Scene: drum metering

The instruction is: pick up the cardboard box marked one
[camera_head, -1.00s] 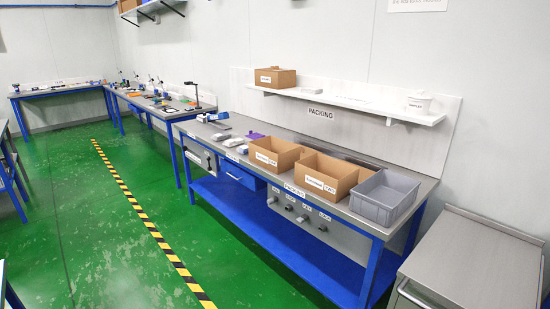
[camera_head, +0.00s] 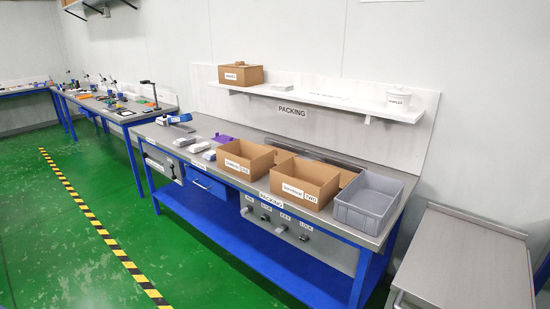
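Two open cardboard boxes stand side by side on the steel-topped packing table (camera_head: 320,223). The left box (camera_head: 262,165) has a white label on its front that seems to end in "ONE", though the print is small. The right box (camera_head: 322,190) has a similar label that seems to end in "TWO". Both are upright, and I see no lids on them. Neither of my grippers is in view.
A grey bin (camera_head: 372,215) stands right of the boxes at the table's end. White packs (camera_head: 188,142) and a purple item (camera_head: 222,139) lie to the left. A shelf (camera_head: 320,101) above holds a closed carton (camera_head: 241,74) and white tub (camera_head: 398,98). A grey cabinet (camera_head: 470,260) stands at right. Green floor (camera_head: 60,240) lies clear in front.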

